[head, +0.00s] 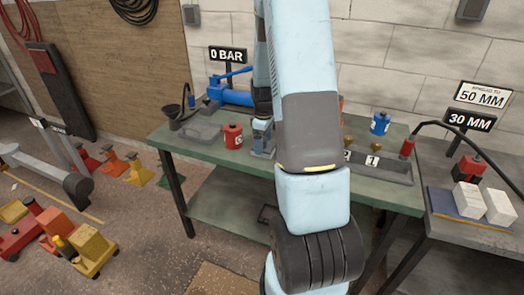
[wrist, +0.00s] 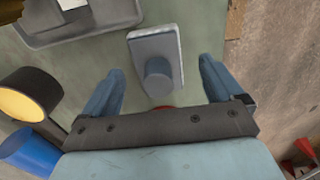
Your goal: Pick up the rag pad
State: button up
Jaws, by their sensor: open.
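The rag pad (wrist: 142,45) is a grey block with a pale rim and a round blue-grey knob on top. It lies on the green bench top (wrist: 95,62) in the wrist view. My gripper (wrist: 161,66) is open above it, with one blue finger on each side of the knob. A gap shows between each finger and the knob. Height above the pad is hard to tell. In the head view my arm hides much of this spot; a small blue-grey shape beside the arm may be the pad and fingers.
A red can (head: 232,136) stands close to the left of my gripper. A grey tray (head: 395,172) with brass pieces lies to the right, and a blue can (head: 380,123) stands behind it. A blue pump (head: 236,97) is at the back. The bench's front edge is near.

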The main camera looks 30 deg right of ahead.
jog(key=shift+w+f, duration=0.15)
jog(key=shift+f, duration=1.4)
jog(key=shift+c, duration=0.2)
jog(key=c, duration=1.1)
jog(key=shift+r, duration=0.15)
jog(key=shift+c, duration=0.2)
jog(key=shift+r, duration=0.25)
notch_tip(320, 180, up, 2)
jog(key=shift+d+r, duration=0.1)
jog(key=shift+r, duration=0.15)
jog(key=s+d+r, duration=0.3)
jog(key=s+r, duration=0.6)
jog(key=s, duration=0.4)
jog(key=shift+s+d+r, duration=0.25)
jog(key=shift+d+r, duration=0.15)
